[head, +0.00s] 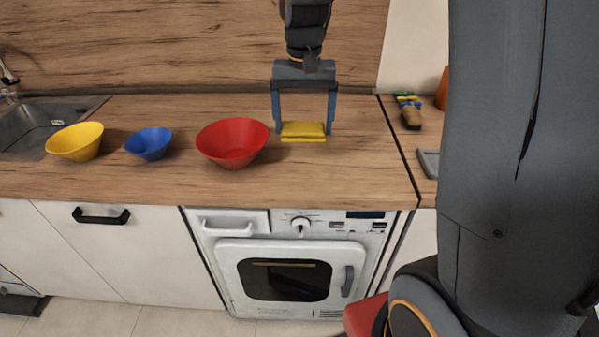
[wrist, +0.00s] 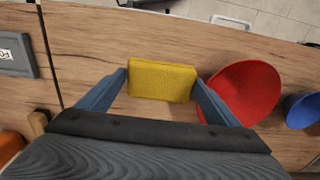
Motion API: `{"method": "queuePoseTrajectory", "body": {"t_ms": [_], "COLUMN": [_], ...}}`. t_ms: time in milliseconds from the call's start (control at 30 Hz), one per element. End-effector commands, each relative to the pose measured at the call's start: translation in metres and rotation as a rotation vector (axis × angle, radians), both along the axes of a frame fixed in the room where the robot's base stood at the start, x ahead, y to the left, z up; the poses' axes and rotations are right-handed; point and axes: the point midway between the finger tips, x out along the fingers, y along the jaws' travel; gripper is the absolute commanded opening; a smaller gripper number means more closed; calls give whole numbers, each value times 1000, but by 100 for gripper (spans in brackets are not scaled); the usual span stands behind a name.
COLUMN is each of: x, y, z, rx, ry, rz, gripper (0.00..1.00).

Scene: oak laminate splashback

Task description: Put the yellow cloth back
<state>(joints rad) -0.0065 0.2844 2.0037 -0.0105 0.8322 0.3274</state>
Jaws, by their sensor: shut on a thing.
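The yellow cloth (head: 303,131) is a small folded block at the right part of the wooden counter, right of the red bowl. My gripper (head: 304,128) points down over it, with one blue finger at each end of the cloth. In the wrist view the cloth (wrist: 162,81) sits between the two fingertips (wrist: 161,82), and the jaws are shut on it. The cloth is at or just above the counter; I cannot tell whether it touches the wood.
A red bowl (head: 232,142), a blue bowl (head: 149,143) and a yellow bowl (head: 76,141) stand left of the cloth. A sink (head: 40,122) is at the far left. Beyond a counter seam at right are a brush (head: 410,113) and a grey tray (head: 429,163). The front counter strip is clear.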

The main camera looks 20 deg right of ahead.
Motion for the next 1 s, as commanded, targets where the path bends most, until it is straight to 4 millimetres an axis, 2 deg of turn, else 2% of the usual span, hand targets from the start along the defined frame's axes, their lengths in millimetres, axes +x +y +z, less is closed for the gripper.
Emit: {"method": "queuePoseTrajectory", "body": {"t_ms": [33,267,500,667,900,1000], "x": [2,3,2,3,3,3], "y": [0,0,0,0,0,0], "z": [-9,-27,-64,-77,-108,-114], "rx": [0,0,0,0,0,0], "ry": [0,2,3,2,2,1], "rz": [0,0,0,0,0,0], "gripper": [67,67,67,67,67,67]}}
